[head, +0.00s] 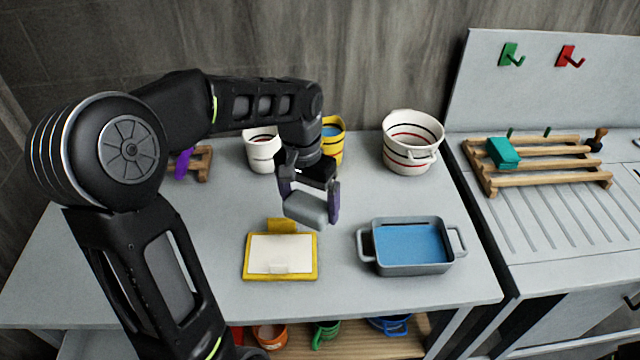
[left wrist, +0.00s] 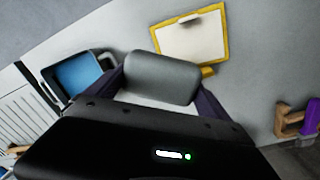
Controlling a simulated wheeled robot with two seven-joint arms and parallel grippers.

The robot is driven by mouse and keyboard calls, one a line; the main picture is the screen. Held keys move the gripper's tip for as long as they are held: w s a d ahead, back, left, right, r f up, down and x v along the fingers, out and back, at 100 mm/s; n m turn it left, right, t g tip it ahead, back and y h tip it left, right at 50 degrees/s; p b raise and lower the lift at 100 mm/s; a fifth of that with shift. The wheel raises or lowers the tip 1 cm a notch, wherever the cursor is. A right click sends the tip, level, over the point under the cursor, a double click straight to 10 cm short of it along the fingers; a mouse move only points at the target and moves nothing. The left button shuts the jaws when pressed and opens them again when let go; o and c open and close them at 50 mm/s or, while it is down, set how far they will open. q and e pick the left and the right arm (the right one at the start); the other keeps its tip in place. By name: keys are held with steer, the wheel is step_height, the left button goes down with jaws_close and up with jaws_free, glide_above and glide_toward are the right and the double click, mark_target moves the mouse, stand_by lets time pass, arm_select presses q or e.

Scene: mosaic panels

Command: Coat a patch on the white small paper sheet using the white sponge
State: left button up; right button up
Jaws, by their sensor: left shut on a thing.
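My left gripper (head: 308,205) is shut on a pale grey-white sponge (head: 306,210), held above the table. The sponge also shows between the fingers in the left wrist view (left wrist: 162,77). The white paper sheet (head: 280,250) lies on a yellow clipboard-like board (head: 248,272) in front of and a little left of the gripper. It also shows at the top of the left wrist view (left wrist: 192,40). A grey tray (head: 415,268) with blue paint (head: 410,243) stands right of the board. The sponge is apart from both. My right gripper is not in view.
A white striped pot (head: 410,150), a white cup (head: 262,150) and a yellow cup (head: 334,138) stand at the back. A wooden rack (head: 540,183) with a teal sponge (head: 503,152) is on the right counter. A purple item (head: 183,163) lies at the left. Mugs sit on a shelf below.

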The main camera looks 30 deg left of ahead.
arm_select(q)
steer(key=shift+s, duration=0.35)
steer(key=shift+w+f+b, duration=0.25)
steer(key=shift+f+b, duration=0.05)
steer(key=shift+f, duration=0.1)
steer(key=shift+s+f+b, duration=0.1)
steer(key=shift+f+b, duration=1.5)
steer(key=shift+f, duration=0.55)
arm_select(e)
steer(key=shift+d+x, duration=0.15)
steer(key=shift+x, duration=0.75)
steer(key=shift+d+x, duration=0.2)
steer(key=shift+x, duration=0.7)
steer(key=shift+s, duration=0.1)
